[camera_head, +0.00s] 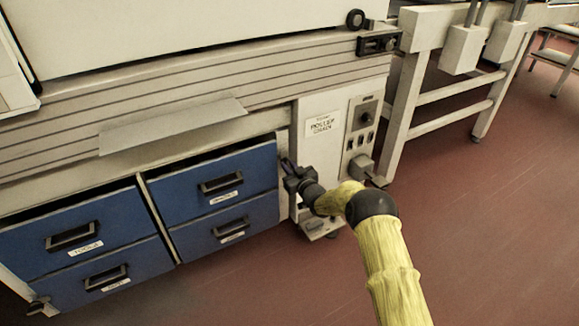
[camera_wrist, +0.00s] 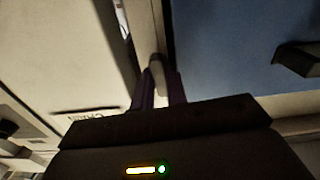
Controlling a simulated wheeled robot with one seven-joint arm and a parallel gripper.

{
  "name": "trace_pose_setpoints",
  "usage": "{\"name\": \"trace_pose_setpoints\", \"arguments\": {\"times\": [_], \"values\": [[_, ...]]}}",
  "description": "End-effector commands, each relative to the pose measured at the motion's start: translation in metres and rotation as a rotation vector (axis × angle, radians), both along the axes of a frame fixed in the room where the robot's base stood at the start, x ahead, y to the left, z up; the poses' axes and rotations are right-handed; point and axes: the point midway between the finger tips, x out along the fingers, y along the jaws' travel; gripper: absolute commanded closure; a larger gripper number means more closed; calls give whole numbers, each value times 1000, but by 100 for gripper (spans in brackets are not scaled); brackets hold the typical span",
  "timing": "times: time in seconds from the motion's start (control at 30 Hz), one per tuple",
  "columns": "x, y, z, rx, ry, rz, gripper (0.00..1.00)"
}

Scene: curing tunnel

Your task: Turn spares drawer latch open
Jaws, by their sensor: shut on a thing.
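The blue upper right drawer (camera_head: 214,182) has a black handle and a small white label that I cannot read clearly; I take it for the spares drawer. My gripper (camera_head: 287,168) is at the right edge of this drawer, by the narrow upright strip next to the white panel. In the wrist view, my gripper (camera_wrist: 158,88) is shut on a pale, round-ended latch (camera_wrist: 156,66) standing between its fingers. The blue drawer front (camera_wrist: 240,50) is to the right there. The latch is hidden by my gripper in the head view, and its exact angle is hard to tell.
Other blue drawers, the upper left (camera_head: 70,232), the lower left (camera_head: 112,278) and the lower right (camera_head: 230,232), fill the cabinet. A grey plate (camera_head: 170,125) juts out above them. The white control panel (camera_head: 330,125) stands to the right. The red floor (camera_head: 480,220) at right is clear.

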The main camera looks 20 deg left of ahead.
Motion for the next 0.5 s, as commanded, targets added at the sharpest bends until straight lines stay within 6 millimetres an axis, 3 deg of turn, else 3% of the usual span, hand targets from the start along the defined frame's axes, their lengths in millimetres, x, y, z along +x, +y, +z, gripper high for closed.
{"name": "trace_pose_setpoints", "arguments": {"times": [0.5], "values": [[0, 0, -1, 61, 74, -1, 100]]}}
